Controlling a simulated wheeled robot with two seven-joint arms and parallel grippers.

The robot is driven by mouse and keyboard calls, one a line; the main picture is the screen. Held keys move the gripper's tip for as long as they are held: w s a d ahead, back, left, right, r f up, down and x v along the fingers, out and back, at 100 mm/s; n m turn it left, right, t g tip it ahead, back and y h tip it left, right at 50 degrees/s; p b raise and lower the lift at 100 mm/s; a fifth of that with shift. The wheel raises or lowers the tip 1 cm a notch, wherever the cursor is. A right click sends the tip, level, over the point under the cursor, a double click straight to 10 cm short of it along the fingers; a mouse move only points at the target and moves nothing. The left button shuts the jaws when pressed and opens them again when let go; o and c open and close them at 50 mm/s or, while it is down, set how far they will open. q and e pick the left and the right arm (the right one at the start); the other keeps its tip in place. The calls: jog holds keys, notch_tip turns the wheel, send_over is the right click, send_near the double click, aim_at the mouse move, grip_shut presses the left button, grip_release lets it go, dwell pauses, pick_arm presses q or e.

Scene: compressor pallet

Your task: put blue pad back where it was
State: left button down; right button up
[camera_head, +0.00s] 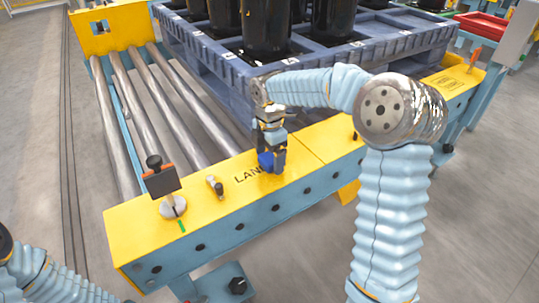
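My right gripper (273,168) points down at the yellow top of the conveyor's front beam (231,189), just right of the printed lettering. The blue pad (265,160) shows as a small bright blue patch between its dark fingers, which look closed on it. The fingers hide most of the pad. The pad is at or just above the beam top; I cannot tell if it touches. My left arm (45,280) shows only as a sleeve at the lower left; its gripper is out of view.
A blue-grey pallet (330,65) with several black cylinders (266,30) stands on the rollers (150,100) behind the beam. A dark upright stop with an orange edge (161,180) and a small metal fitting (215,186) sit on the beam left of the gripper. A red tray (482,25) is at the back right.

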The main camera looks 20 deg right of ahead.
aim_at(269, 157)
notch_tip(269, 157, up, 12)
jog(key=p, duration=0.2)
dwell(0.4)
dwell(0.4)
